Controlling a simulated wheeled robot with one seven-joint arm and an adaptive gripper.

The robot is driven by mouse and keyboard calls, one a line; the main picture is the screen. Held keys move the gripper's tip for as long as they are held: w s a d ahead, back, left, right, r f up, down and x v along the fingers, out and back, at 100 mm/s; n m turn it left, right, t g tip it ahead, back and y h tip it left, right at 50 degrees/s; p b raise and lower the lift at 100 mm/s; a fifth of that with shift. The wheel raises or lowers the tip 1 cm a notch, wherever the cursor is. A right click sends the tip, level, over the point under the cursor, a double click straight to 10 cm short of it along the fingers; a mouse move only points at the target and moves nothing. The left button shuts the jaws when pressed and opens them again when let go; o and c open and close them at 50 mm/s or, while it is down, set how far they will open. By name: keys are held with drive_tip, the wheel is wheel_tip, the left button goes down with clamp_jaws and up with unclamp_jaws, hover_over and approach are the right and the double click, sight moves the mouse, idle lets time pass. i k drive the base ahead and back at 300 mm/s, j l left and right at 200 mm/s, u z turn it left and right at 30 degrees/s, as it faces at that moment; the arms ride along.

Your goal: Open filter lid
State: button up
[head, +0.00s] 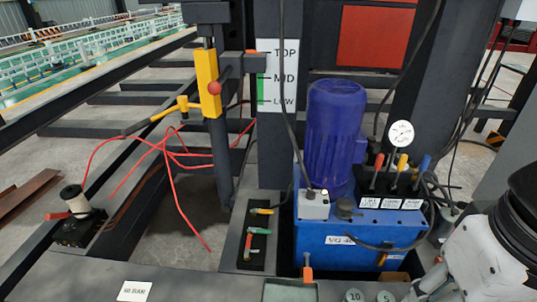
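A blue hydraulic unit (330,238) with a tall blue motor (334,130) stands right of centre in the head view. A dark round cap (345,207) sits on the tank's top, between a small light grey box (313,206) and the valve levers. It looks seated on the tank; I cannot tell for certain whether it is the filter lid. My white and black arm fills the lower right corner, close to the unit. My gripper is not in view, so its state and what it may hold are hidden.
Red, yellow and blue levers (401,165) and a round gauge (401,134) rise beside the motor. Dark hoses and cables hang around the unit. A dark post stands behind it. A tray (290,291) and round weights (354,295) lie at the front edge. Red cables trail at left.

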sight(446, 217)
drive_tip(key=z, duration=1)
drive_tip(key=i+l+u, duration=0.1)
drive_tip(key=i+l, duration=0.15)
drive_tip(key=i+l+u, duration=0.1)
drive_tip(key=l, duration=0.35)
drive_tip(key=i, duration=0.1)
